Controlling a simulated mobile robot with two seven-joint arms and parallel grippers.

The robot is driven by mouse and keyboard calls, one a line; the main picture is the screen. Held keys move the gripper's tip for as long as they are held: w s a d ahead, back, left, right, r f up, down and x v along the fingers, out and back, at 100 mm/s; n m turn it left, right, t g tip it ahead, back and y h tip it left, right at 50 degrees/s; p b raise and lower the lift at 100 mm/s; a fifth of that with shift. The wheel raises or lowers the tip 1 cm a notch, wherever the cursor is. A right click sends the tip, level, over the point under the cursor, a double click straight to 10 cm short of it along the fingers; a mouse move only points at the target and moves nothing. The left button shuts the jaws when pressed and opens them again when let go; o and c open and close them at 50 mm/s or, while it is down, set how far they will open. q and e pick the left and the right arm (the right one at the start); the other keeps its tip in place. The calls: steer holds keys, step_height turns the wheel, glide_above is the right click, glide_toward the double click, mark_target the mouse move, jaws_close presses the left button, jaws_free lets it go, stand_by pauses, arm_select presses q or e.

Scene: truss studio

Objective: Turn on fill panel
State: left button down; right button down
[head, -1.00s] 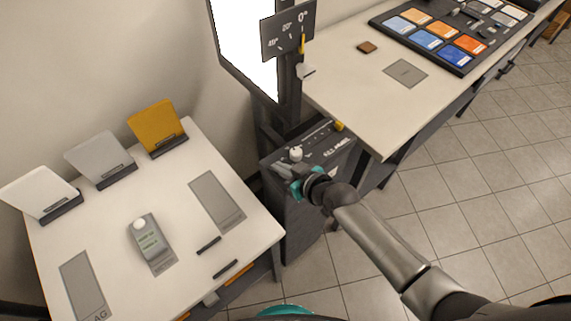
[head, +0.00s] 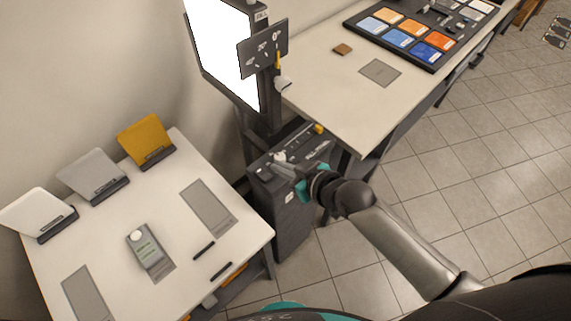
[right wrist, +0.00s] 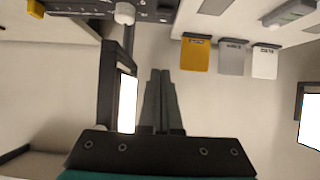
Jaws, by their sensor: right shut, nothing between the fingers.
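A dark control box (head: 293,212) stands between the two tables. Its top carries a white knob (head: 280,157), a yellow part (head: 319,129) and small lettering that I cannot read. The knob also shows at the top of the right wrist view (right wrist: 124,13). A tall lit white panel (head: 226,52) stands behind the box; I cannot tell whether it is the fill panel. My right gripper (head: 273,167) is shut and empty over the box top, close to the knob; contact cannot be told. In the right wrist view its fingers (right wrist: 162,100) lie together. My left gripper is not in view.
A dial sign (head: 264,48) on a post stands above the box. The left table (head: 180,240) holds white, grey and orange cards and a grey device (head: 149,252). The right table (head: 350,113) carries a tray of colour swatches (head: 440,62).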

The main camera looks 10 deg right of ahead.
steer(key=shift+v, duration=0.85)
steer(key=shift+w+a+r, duration=0.1)
steer(key=shift+r, duration=0.05)
steer(key=s+d+f+m+g+h+b, duration=0.15)
steer(key=s+d+f+b, duration=0.25)
steer(key=f, duration=0.8)
steer(key=s+d+f+m+g+h+b, duration=0.1)
steer(key=s+d+f+h+b, duration=0.2)
steer(key=f, duration=0.9)
steer(key=s+d+f+m+g+h+b, duration=0.1)
steer(key=s+d+f+b, duration=0.4)
steer(key=f, duration=0.8)
steer(key=s+f+g+b, duration=0.2)
steer(key=s+f+b, duration=0.2)
steer(key=s+f, duration=0.5)
steer(key=s+d+f+m+g+h+b, duration=0.1)
steer(key=s+f+g+b, duration=0.2)
steer(key=s+f, duration=0.6)
steer(key=s+b, duration=0.2)
steer(key=s, duration=0.3)
steer(key=shift+d, duration=0.15)
steer(key=shift+f+h, duration=0.1)
steer(key=shift+h, duration=0.15)
